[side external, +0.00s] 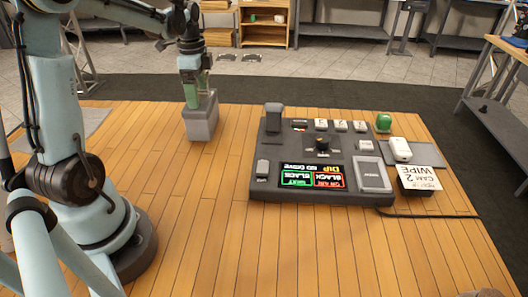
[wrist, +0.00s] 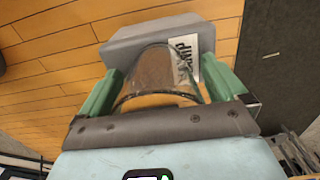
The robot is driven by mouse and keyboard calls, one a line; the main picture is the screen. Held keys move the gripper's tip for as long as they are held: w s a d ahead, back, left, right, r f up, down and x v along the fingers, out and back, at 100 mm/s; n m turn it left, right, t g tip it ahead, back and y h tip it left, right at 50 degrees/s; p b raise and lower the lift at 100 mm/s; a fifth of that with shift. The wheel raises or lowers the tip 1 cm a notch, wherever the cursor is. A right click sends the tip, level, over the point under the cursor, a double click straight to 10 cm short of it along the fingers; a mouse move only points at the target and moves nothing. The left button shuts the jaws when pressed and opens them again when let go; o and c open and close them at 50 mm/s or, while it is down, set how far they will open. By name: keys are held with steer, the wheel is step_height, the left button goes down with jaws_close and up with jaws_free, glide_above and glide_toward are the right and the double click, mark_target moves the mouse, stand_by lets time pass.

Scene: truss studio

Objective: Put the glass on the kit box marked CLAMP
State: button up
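The clear glass (wrist: 156,75) stands out between the green fingers of my gripper (wrist: 162,75) in the wrist view. Both fingertips meet its sides, so my gripper looks shut on it. Beyond the glass is a grey kit box (wrist: 130,40) with a white label; only its last letters, like "AMP", can be read. In the side view my gripper (side external: 190,95) points down at the grey box (side external: 202,122) on the wooden floor. The glass is hard to make out there. Whether its base touches the box cannot be told.
A dark control panel (side external: 262,192) with screens and buttons stands to the right on the wooden floor. A white "CAM 2 WIPE" card (side external: 419,178) and a green object (side external: 383,122) are at its right side. Bare floor lies between the grey box and the panel.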

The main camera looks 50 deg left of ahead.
steer(key=shift+r, duration=0.1)
step_height(320, 180, up, 12)
steer(key=s+d+f+n+t, duration=0.2)
steer(key=d+f+n+t, duration=0.1)
steer(key=d, duration=0.8)
steer(key=s+d+f+n+t, duration=0.3)
steer(key=d+f+n+t, duration=0.1)
steer(key=d, duration=0.8)
steer(key=shift+d+f+n, duration=0.2)
steer(key=shift+f+n, duration=0.55)
steer(key=shift+n, duration=0.25)
